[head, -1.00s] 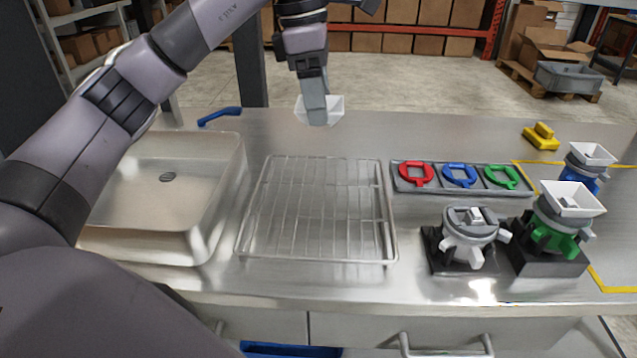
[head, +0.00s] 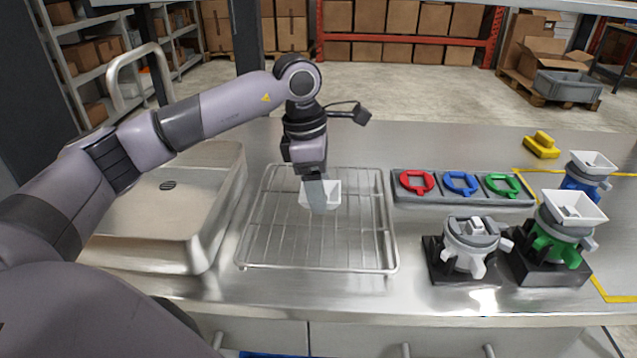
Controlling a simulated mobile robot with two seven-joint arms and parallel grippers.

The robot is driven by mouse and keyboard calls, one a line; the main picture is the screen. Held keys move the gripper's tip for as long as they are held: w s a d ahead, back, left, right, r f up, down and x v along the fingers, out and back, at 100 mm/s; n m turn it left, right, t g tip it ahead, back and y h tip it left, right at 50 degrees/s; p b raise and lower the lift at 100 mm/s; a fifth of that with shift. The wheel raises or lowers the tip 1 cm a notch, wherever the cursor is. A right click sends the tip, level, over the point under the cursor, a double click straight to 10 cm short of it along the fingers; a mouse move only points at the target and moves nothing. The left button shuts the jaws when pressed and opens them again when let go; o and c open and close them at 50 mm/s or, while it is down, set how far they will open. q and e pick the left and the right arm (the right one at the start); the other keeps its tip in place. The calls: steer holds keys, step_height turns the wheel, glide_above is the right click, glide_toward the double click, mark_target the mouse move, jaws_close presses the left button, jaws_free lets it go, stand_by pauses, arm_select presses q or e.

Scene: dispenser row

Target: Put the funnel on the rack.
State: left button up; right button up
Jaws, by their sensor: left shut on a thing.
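The white funnel (head: 332,193) is in my left gripper (head: 316,200), which is shut on it. The gripper points down and covers the left part of the funnel. Both are over the back half of the wire rack (head: 267,256), which lies on the steel counter. I cannot tell whether the funnel touches the rack wires. The rest of the rack is empty. My right gripper is not in view.
A sink basin (head: 190,255) is left of the rack. Right of it are a tray (head: 410,199) with red, blue and green rings, a dispenser without a funnel (head: 470,240), a green dispenser (head: 556,238), a blue dispenser (head: 584,184) and a yellow object (head: 541,146).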

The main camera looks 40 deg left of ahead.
arm_select(q)
steer(key=shift+f, duration=0.15)
steer(key=o, duration=1.1)
steer(key=shift+r, duration=0.35)
steer(key=r, duration=0.4)
steer(key=a+r, duration=0.1)
steer(key=r, duration=0.2)
steer(key=s+r, duration=0.1)
steer(key=r, duration=0.3)
steer(key=shift+a+r, duration=0.3)
steer(key=shift+a, duration=0.05)
steer(key=shift+s, duration=0.1)
